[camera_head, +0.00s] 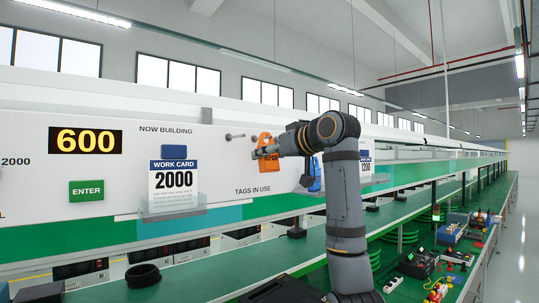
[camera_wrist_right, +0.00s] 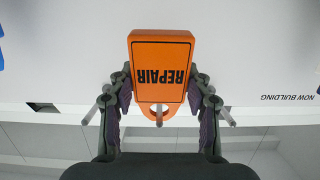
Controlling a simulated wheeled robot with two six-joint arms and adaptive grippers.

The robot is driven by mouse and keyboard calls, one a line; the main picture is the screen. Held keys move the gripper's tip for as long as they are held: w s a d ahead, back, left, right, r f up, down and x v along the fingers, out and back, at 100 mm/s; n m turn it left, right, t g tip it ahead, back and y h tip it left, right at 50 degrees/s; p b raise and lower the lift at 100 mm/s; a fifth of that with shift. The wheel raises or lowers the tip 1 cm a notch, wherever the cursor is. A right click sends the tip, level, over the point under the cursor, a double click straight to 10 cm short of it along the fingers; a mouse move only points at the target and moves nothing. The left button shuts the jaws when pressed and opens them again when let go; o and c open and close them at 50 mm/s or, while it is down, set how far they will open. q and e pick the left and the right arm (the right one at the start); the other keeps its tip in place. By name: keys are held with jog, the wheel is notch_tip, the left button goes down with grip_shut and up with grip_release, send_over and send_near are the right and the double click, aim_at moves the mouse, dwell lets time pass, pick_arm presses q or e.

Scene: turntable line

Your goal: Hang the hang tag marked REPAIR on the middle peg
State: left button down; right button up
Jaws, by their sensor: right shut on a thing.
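The orange REPAIR hang tag (camera_wrist_right: 160,65) is upside down in the right wrist view, its face to the camera. It also shows in the head view (camera_head: 264,140) against the white panel. My right gripper (camera_wrist_right: 160,88) is shut on the tag, one finger at each side; in the head view the gripper (camera_head: 276,150) is partly hidden by its own arm. The middle peg (camera_wrist_right: 159,117) shows within the tag's ring; how deep it reaches cannot be told. A bare peg (camera_wrist_right: 228,117) and another bare peg (camera_wrist_right: 92,113) stand on either side. My left gripper is out of view.
A work card reading 2000 (camera_head: 174,185) sits in a clear holder at left. The green ENTER button (camera_head: 86,190) is farther left. A dark ring stack (camera_head: 143,276) lies on the green bench below.

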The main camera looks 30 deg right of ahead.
jog(key=o, duration=1.3)
jog(key=shift+o, duration=0.2)
jog(key=shift+s, duration=0.25)
jog(key=a+v, duration=0.1)
jog(key=v, duration=1)
jog(key=shift+s+d, duration=0.25)
jog(key=shift+d, duration=0.2)
jog(key=shift+r, duration=0.1)
